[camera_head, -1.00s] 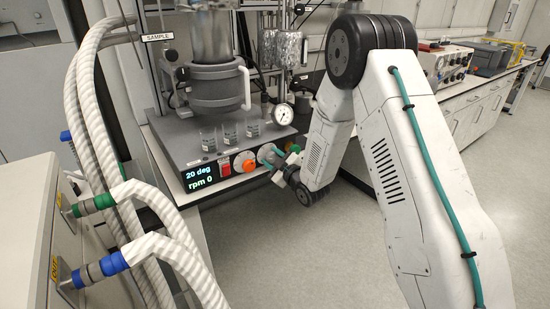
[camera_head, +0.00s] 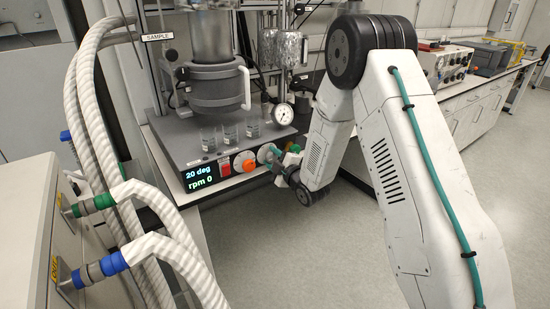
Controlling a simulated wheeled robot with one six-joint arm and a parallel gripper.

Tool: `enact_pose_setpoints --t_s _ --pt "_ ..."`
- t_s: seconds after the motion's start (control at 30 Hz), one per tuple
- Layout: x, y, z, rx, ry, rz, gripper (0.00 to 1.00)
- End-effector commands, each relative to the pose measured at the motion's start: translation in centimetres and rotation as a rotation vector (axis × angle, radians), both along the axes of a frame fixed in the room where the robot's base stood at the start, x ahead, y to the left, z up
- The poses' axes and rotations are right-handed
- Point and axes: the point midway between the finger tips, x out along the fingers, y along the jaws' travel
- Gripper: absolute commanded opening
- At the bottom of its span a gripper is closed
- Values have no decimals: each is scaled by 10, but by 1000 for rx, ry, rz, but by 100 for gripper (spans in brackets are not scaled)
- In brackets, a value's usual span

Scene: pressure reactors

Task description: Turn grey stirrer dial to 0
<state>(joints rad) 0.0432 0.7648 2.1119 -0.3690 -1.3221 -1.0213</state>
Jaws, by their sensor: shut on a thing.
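The grey stirrer dial (camera_head: 264,153) is on the front panel of the dark reactor base, at the right end of the panel. My gripper (camera_head: 272,157) is at this dial with its fingers shut on it, and partly hides it. The dial's pointer and scale cannot be read. The display (camera_head: 198,177) on the same panel reads "20 deg" and "rpm 0".
An orange dial (camera_head: 245,162) and a red switch (camera_head: 225,169) sit just left of the grey dial. Small beakers (camera_head: 230,132) and a round gauge (camera_head: 283,114) are above the panel. White hoses (camera_head: 90,120) stand at the left. The floor at right is clear.

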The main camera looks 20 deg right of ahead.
Motion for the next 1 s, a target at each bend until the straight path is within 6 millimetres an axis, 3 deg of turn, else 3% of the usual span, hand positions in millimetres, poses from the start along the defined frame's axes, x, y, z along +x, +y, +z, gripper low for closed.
enact_pose_setpoints --t_s 0.2,0.23,0.3,0.63,1.0 --pt "2 -3 3 1 -6 -6 17" --pt "2 -3 3 1 -6 -6 45" --pt "2 -2 2 1 -5 -5 61" --pt "-4 0 1 2 -1 1 61" --pt "-57 -18 1 1 -1 0 61"
